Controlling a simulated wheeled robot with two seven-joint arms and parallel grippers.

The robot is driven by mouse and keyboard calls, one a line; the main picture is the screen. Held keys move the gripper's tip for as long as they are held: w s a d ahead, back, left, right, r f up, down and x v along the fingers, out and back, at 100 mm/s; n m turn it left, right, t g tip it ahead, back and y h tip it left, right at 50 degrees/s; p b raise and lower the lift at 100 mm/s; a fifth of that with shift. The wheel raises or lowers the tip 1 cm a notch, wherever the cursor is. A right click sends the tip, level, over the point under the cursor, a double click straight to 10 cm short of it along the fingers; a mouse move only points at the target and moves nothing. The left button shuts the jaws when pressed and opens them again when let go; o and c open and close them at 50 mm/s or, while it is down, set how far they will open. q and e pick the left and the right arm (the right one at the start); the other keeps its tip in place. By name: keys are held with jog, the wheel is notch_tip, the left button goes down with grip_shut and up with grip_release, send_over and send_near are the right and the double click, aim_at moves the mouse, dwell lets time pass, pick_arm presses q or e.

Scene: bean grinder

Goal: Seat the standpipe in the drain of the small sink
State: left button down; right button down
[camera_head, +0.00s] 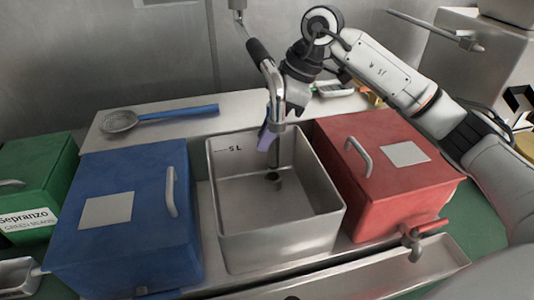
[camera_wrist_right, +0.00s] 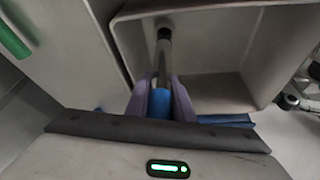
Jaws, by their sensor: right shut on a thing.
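The small sink (camera_head: 280,243) is an open square metal basin in the middle of the head view. My right gripper (camera_head: 267,138) hangs over its back part, with purple fingers pointing down. In the right wrist view my right gripper (camera_wrist_right: 160,97) is shut on the standpipe (camera_wrist_right: 161,62), a grey metal tube with a blue part between the fingers. The standpipe also shows in the head view (camera_head: 279,157), roughly upright inside the sink. Its lower end is close to the dark drain (camera_head: 274,178). I cannot tell whether it is in the drain or just above. My left gripper is out of view.
A tap (camera_head: 268,66) reaches down close beside my right gripper. A blue bin (camera_head: 125,240) stands left of the sink and a red bin (camera_head: 385,195) right of it. A blue-handled strainer (camera_head: 120,121) lies on the back ledge. The sink's front part is empty.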

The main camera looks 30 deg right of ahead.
jog(key=shift+f, duration=3.05)
jog(key=c, duration=1.5)
grip_release()
jog(key=shift+f, duration=0.1)
jog(key=shift+c, duration=0.2)
jog(key=v, duration=1.2)
jog(key=shift+s, duration=0.15)
